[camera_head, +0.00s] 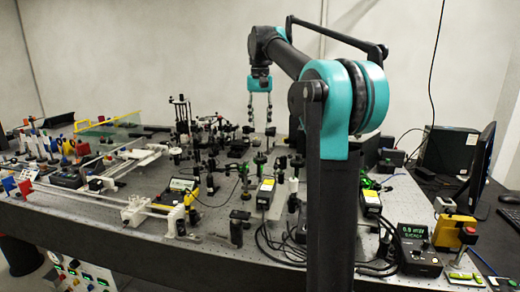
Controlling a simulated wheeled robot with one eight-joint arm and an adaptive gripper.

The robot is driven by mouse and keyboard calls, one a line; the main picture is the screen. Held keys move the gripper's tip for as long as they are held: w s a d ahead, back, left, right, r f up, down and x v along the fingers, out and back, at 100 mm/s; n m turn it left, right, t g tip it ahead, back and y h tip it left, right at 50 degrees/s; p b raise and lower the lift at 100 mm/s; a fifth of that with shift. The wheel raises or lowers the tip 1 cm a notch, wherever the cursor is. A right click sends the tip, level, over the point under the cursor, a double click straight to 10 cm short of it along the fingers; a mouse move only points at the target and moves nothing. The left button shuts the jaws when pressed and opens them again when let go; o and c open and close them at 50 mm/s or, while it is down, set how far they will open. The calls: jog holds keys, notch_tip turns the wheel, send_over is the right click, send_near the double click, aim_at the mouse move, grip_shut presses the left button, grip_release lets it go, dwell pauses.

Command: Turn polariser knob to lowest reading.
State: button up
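My gripper (260,115) hangs from my arm above the back of the optical bench, fingers pointing down. Its two fingers are spread with nothing visible between them. Posts and optic mounts (205,140) stand below it on the bench; I cannot tell which one carries the polariser knob. A black meter box (418,262) with a lit green display (413,232) stands at the front right of the bench. Its digits are too small to read surely. My arm hides part of the bench right of centre.
Loose cables run along the front. A yellow device with a red button (457,230) stands right of the meter box. A monitor (481,168) is at far right.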

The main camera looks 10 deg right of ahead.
aim_at(260, 155)
notch_tip(260, 155, down, 11)
jog(key=shift+r, duration=0.1)
dwell(0.3)
grip_shut()
